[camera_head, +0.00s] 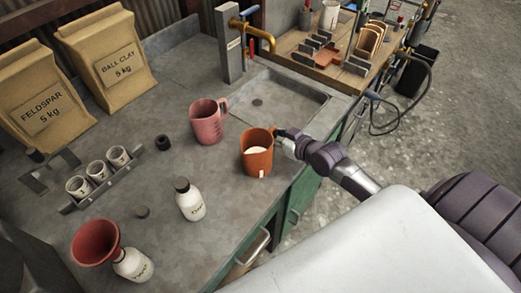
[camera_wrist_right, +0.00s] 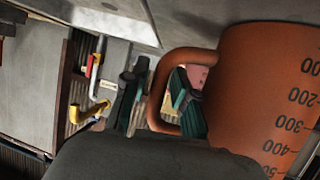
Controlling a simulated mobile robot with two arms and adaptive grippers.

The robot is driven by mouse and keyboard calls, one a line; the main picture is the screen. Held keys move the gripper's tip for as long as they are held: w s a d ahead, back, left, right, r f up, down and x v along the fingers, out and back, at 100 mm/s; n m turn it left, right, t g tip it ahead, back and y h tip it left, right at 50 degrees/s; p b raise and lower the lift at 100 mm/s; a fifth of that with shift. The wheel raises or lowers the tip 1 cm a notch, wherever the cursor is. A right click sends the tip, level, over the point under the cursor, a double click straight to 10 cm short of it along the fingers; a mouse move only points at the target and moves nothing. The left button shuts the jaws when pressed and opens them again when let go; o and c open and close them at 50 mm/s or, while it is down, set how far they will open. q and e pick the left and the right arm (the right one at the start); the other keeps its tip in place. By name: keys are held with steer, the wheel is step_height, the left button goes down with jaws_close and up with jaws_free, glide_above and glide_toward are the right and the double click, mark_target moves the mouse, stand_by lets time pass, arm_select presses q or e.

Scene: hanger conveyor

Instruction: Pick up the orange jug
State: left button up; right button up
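The orange jug (camera_head: 256,155) stands upright on the grey counter, near its front edge and left of the sink, with pale contents showing inside. My right gripper (camera_head: 283,138) is at the jug's handle. In the right wrist view, the jug (camera_wrist_right: 265,85) fills the right side with its dark measuring marks, and its handle loops left. The two teal and dark fingers of my right gripper (camera_wrist_right: 160,97) lie on either side of the handle, one seen through the loop. Whether they press on it I cannot tell. My left gripper is out of view.
A pink jug (camera_head: 207,122) stands close behind and left of the orange one. A white bottle (camera_head: 190,200) with a dark cap is at its front left. The sink (camera_head: 285,100) and brass tap (camera_head: 258,33) lie behind. A cup rack (camera_head: 100,180) is further left.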

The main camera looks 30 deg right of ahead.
jaws_close()
steer(key=shift+r, duration=0.2)
